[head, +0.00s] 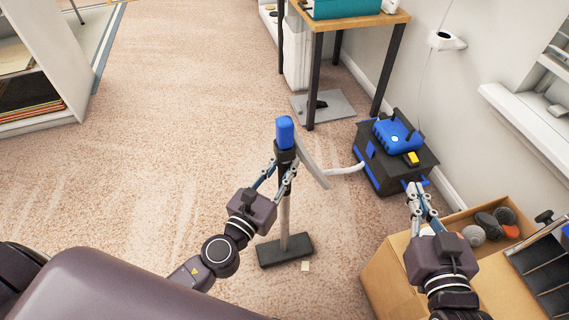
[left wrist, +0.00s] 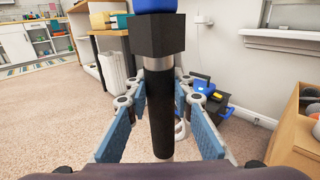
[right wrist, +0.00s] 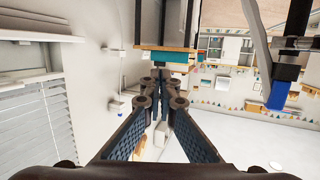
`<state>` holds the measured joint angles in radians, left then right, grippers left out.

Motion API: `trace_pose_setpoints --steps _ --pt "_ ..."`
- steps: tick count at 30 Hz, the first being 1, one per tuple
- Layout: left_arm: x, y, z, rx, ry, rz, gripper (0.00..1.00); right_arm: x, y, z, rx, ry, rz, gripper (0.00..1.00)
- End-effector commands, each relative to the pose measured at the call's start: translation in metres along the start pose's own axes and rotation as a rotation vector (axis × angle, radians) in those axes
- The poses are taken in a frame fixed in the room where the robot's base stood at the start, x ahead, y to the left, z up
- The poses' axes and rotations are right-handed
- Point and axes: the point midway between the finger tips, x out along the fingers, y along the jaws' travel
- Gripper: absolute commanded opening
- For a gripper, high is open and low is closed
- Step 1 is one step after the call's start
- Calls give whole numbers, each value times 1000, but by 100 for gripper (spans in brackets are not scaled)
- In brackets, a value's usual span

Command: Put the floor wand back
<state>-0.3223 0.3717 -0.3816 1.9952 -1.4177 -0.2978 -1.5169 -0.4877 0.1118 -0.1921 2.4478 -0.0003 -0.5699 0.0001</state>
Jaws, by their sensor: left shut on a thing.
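The floor wand (head: 285,210) stands about upright, with a blue top, a black grip section, a grey tube and a dark flat foot at the carpet. My left gripper (head: 283,175) is shut on its black section, below the blue top. The black section fills the jaws in the left wrist view (left wrist: 160,110). The wand's blue end shows in the right wrist view (right wrist: 278,95). A grey hose runs from behind the wand to the black and blue vacuum (head: 372,170) by the wall.
A cardboard box (head: 385,275) with several round items and a dark rack is at the lower right. A wooden-topped table (head: 345,20) stands beyond the vacuum, with a grey plate (head: 335,108) beneath it. A white shelf (head: 55,60) is at left.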

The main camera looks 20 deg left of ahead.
Motion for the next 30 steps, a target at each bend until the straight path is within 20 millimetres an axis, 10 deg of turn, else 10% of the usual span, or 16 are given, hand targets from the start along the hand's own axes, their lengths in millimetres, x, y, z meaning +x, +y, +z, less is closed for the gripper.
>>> trace_pose_setpoints --steps 6,20,30 --pt "0 0 0 0 0 0 38 0 0 -3 0 13 0 0" --pt "-5 0 0 0 2 0 39 1 -1 4 1 -15 -2 0" --pt "-57 0 -2 1 2 -1 39 -4 -10 -70 6 327 -21 0"
